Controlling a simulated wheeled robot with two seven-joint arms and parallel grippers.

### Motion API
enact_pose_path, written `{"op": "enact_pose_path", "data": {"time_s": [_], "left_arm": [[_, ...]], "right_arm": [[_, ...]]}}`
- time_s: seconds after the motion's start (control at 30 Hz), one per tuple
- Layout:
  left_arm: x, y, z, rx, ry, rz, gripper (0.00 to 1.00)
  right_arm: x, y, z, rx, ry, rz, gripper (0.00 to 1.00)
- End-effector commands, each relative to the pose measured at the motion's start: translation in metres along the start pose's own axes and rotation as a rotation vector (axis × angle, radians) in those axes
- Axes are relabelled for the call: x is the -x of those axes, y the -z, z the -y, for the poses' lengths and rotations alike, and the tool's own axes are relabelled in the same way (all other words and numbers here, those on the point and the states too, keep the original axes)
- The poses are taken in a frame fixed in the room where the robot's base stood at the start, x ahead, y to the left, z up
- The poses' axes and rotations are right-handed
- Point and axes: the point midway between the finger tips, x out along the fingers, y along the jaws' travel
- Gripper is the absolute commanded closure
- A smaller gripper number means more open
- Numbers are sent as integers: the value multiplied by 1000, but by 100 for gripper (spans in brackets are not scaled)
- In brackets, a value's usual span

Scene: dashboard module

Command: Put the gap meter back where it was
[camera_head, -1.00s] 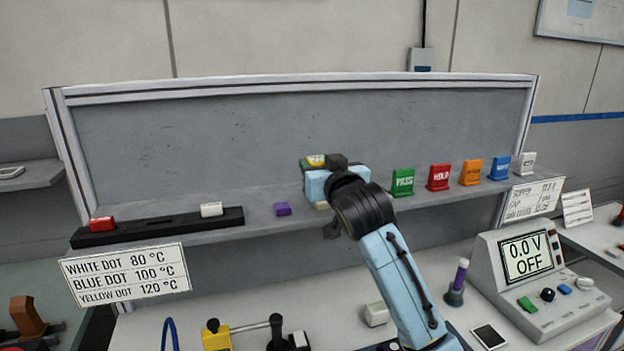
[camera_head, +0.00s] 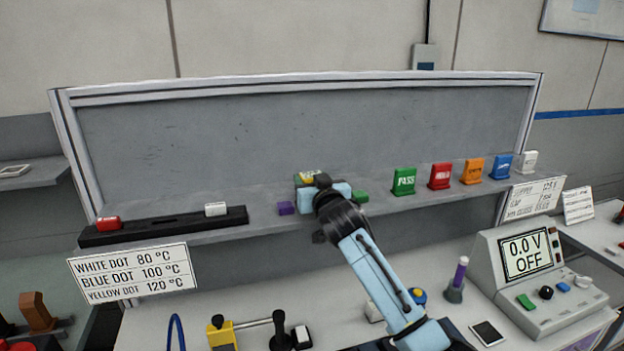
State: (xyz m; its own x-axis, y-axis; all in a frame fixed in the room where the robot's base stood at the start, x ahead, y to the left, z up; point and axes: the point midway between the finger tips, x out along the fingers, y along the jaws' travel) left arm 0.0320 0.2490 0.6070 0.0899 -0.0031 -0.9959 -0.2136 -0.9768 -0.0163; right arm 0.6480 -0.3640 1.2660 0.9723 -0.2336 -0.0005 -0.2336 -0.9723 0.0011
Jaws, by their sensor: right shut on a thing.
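My right gripper (camera_head: 318,196) is at the shelf, to the right of a small purple block (camera_head: 285,208). It is shut on a yellow-topped object (camera_head: 307,177), which I take to be the gap meter. Only the object's upper part shows; the gripper and wrist hide the rest. I cannot tell whether it touches the shelf. My left gripper is not in view.
The grey shelf (camera_head: 270,226) holds a black rack (camera_head: 165,226) with a red and a white block at left. A green block (camera_head: 360,197) is close right of the gripper. Several coloured tags, including green PASS (camera_head: 404,181), stand further right. A voltage unit (camera_head: 540,270) is below.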

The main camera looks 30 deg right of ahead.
Motion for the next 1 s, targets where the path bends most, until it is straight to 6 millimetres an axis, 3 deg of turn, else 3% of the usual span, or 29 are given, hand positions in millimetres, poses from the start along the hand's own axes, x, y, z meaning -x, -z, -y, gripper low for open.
{"op": "enact_pose_path", "data": {"time_s": [0.33,0.37,0.5,0.87,1.0], "left_arm": [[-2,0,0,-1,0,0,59],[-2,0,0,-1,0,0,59],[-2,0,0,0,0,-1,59],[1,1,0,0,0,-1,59],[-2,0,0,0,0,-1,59]], "right_arm": [[0,-4,0,-1,1,-1,80],[0,-4,0,0,0,0,47],[0,-3,0,0,0,0,29],[0,2,0,0,0,-1,28],[13,-1,1,-1,1,0,28]]}}
